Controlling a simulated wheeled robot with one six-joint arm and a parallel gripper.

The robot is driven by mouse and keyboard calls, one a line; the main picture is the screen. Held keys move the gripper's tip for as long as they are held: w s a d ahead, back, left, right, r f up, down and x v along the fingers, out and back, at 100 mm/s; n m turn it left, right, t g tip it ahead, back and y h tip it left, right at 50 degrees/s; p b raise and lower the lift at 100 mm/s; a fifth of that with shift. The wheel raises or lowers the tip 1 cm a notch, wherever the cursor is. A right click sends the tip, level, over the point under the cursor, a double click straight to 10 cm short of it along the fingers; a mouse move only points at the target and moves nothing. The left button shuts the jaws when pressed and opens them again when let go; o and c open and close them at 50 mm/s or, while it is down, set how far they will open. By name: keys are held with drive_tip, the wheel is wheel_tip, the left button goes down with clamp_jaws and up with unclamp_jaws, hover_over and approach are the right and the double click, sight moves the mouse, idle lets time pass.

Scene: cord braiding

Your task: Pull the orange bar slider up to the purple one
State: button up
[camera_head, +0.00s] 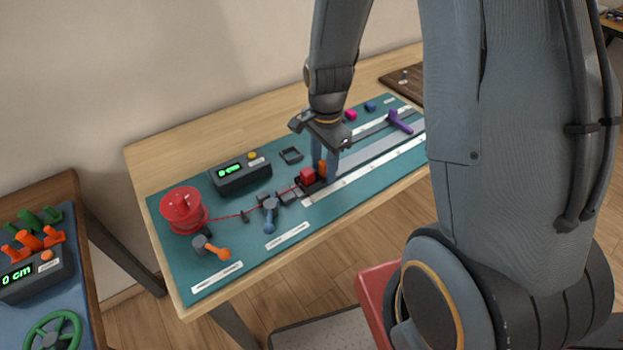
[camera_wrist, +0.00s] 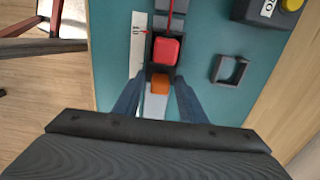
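The orange bar slider (camera_wrist: 160,85) is a small orange block on the rail, right behind a red block (camera_wrist: 166,49) on a dark carriage. In the head view the orange bar (camera_head: 323,168) is partly hidden by my fingers. My gripper (camera_wrist: 157,88) reaches down over it, with one finger on each side. The fingers look spread, with a small gap on the left side of the bar; contact on the right is unclear. The purple slider (camera_head: 400,121) lies across the track at the far right end in the head view, well away from my gripper (camera_head: 324,170).
A red spool (camera_head: 183,210) feeds a red cord to the carriage. A black counter box (camera_head: 240,173), a blue-handled lever (camera_head: 269,216) and an orange-handled crank (camera_head: 213,248) stand on the teal board. The grey track (camera_head: 370,152) between the two sliders looks clear.

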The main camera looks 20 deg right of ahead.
sight(384, 144)
drive_tip(key=shift+s+f, duration=0.2)
drive_tip(key=shift+f, duration=0.1)
drive_tip(key=shift+c, duration=1.2)
drive_tip(key=shift+w+d, duration=1.15)
drive_tip(key=shift+d, duration=2.3)
drive_tip(key=shift+w+d, duration=1.2)
drive_tip(key=shift+d, duration=2.3)
drive_tip(key=shift+w+d, duration=1.15)
drive_tip(key=shift+d, duration=2.3)
drive_tip(key=shift+c, duration=0.5)
